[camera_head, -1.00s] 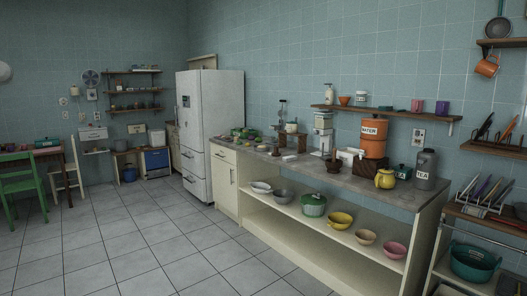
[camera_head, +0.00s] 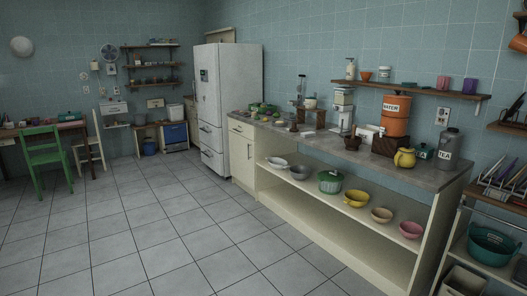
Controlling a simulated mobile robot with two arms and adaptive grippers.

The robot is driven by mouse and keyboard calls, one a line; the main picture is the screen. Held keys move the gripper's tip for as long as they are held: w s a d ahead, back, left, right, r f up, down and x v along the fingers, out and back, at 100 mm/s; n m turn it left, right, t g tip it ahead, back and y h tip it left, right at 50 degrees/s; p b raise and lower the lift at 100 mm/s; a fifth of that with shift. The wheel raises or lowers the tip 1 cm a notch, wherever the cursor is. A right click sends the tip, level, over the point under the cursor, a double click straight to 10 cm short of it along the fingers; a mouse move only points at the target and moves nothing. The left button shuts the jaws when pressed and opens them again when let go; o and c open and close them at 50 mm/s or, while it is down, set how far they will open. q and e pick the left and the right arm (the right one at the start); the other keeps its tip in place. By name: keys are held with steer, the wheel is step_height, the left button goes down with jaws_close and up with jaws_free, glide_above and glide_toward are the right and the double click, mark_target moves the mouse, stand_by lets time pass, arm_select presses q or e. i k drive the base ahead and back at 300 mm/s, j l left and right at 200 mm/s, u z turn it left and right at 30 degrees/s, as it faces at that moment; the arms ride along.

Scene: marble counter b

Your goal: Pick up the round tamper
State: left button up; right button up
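A small brown round object (camera_head: 352,143) stands on the counter's front edge, in front of the white coffee machine (camera_head: 341,112). It may be the round tamper, but it is too small to tell. Another small dark object (camera_head: 293,126) stands further left on the counter, also too small to identify. Neither of my grippers is in view.
A long marble counter (camera_head: 400,172) runs along the right wall, with an orange water dispenser (camera_head: 396,115), a yellow pot (camera_head: 405,158) and a grey tea canister (camera_head: 448,148). Bowls line the shelf below. A white fridge (camera_head: 228,105) stands beyond. The tiled floor (camera_head: 150,235) is clear.

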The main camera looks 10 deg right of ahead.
mark_target(294, 130)
steer(key=i+z, duration=0.3)
steer(key=i, duration=1.75)
